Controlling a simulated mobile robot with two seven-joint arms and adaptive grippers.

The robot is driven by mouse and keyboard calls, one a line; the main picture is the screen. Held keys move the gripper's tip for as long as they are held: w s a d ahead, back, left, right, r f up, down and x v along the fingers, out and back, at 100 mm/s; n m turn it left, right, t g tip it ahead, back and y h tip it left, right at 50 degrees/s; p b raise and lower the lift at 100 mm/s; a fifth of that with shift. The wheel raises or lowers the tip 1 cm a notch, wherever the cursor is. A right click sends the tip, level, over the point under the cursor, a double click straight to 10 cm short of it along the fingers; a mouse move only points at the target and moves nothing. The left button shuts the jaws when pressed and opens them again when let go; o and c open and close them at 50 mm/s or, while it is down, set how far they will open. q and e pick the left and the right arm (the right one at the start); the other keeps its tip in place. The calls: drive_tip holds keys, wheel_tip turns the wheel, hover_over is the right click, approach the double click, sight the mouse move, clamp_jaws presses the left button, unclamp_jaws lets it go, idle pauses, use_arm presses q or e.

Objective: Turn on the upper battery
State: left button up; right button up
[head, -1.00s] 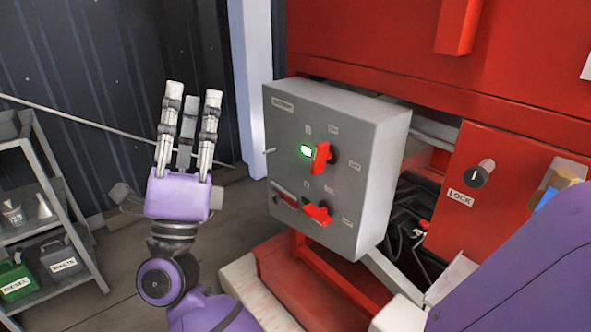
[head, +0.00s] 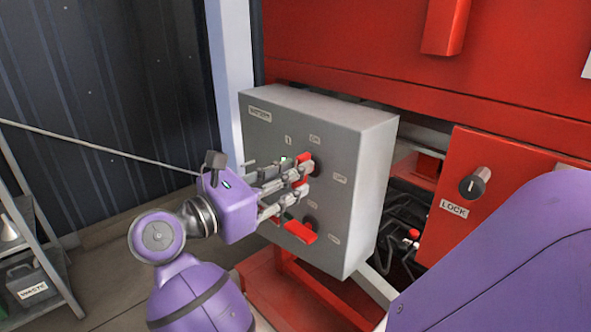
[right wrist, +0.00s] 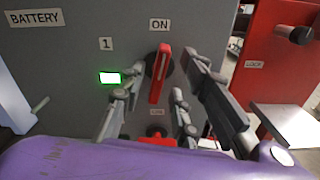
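The grey battery box (head: 330,190) carries two red rotary switches. The upper switch (right wrist: 158,78) has its red handle nearly vertical below an ON label in the right wrist view. A lit green light (right wrist: 109,78) marked 1 is to its left. The lower switch (head: 300,232) points down to the right; it shows in part at the bottom of the wrist view (right wrist: 156,130). My right gripper (head: 298,173) is open at the upper switch, its fingers on both sides of the handle (right wrist: 160,84). Gaps show beside the handle; I cannot tell if any finger touches. My left gripper is out of view.
A red panel with a LOCK knob (head: 475,183) stands to the right of the box. The large red housing (head: 350,45) is above and behind.

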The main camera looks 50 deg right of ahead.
drive_tip(key=shift+s+d, duration=0.1)
drive_tip(key=shift+d, duration=0.85)
clamp_jaws()
drive_tip(key=shift+n+p, duration=0.65)
drive_tip(key=shift+n, duration=0.55)
unclamp_jaws()
